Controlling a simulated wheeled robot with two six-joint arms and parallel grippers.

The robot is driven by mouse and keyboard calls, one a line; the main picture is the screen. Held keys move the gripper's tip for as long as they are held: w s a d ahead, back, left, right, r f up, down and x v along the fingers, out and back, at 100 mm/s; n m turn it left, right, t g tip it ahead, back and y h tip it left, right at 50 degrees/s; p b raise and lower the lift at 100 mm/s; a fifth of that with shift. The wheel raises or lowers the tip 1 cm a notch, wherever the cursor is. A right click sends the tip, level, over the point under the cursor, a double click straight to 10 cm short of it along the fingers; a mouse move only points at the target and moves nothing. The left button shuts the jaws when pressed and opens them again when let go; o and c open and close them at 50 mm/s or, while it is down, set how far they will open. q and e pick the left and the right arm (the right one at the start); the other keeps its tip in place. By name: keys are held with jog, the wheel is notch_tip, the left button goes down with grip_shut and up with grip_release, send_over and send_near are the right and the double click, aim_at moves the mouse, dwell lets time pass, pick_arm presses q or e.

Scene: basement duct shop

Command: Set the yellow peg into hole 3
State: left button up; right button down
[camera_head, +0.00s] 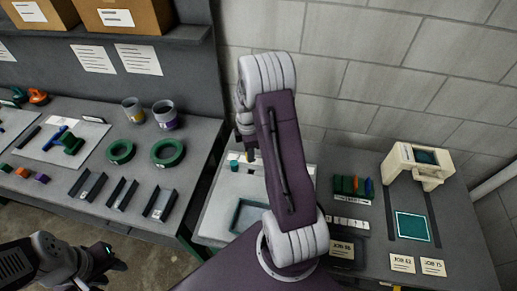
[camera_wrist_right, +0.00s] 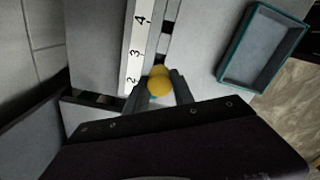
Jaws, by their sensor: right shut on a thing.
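The yellow peg (camera_wrist_right: 159,86) is between the fingers of my right gripper (camera_wrist_right: 165,88), which is shut on it. A white strip (camera_wrist_right: 137,50) numbered 2, 3 and 4 runs just beyond the peg, with dark openings along its right side. The peg appears close to the numbers 2 and 3. I cannot tell whether its lower end is in an opening.
A teal-rimmed tray (camera_wrist_right: 226,72) lies right of the strip. A cream machine (camera_head: 418,160) and a rack of colored pieces (camera_head: 351,187) stand on the right bench. Green rings (camera_head: 168,153), cups and dark channels crowd the left bench. A floor gap separates the benches.

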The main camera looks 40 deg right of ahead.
jog(key=shift+d+f, duration=0.15)
jog(key=shift+f+b, duration=0.3)
jog(key=shift+b, duration=0.15)
notch_tip(320, 180, down, 5)
jog(key=b, duration=0.4)
jog(key=shift+r, duration=0.2)
jog(key=shift+f, duration=0.1)
jog(key=shift+f+b, duration=1.25)
jog(key=shift+f, duration=0.8)
